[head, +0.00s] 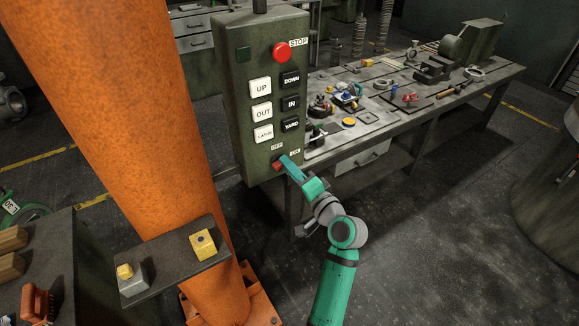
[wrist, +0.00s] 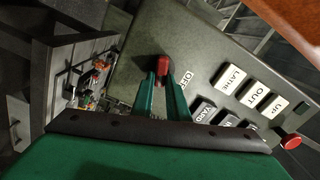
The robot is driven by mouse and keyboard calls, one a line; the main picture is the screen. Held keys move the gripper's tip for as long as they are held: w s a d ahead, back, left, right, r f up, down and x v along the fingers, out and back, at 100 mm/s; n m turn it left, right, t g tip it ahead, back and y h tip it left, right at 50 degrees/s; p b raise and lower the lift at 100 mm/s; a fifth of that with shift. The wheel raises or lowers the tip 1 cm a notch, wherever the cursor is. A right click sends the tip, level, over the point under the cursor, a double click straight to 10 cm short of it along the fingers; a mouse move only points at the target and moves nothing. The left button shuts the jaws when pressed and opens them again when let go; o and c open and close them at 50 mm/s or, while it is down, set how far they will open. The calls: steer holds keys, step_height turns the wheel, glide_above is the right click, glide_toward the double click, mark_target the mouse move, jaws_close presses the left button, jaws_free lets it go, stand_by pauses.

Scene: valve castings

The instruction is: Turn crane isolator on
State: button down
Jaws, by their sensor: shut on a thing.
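The crane isolator is a red handle (head: 277,166) low on the front of the green hanging control box (head: 262,120). A small OFF label (head: 277,146) sits above it and an ON label (head: 295,153) is up and to its right. My gripper (head: 283,161) reaches in from the right and is shut on the red handle. In the wrist view the handle (wrist: 163,66) stands between the two green fingertips (wrist: 163,80), with the OFF label (wrist: 186,79) to its right. The fingers hide part of the handle, so its exact angle is hard to tell.
A red STOP button (head: 282,52) and white and black push buttons (head: 261,87) sit above the isolator. An orange column (head: 125,100) stands left of the box. A workbench (head: 400,118) with tools and castings is behind it.

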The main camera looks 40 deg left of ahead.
steer(key=shift+f+m, duration=0.15)
steer(key=shift+m, duration=0.8)
steer(key=shift+f+m, duration=0.15)
steer(key=shift+m, duration=0.8)
steer(key=c, duration=1.7)
jaws_free()
steer(key=v, duration=1.1)
steer(key=shift+a, duration=0.1)
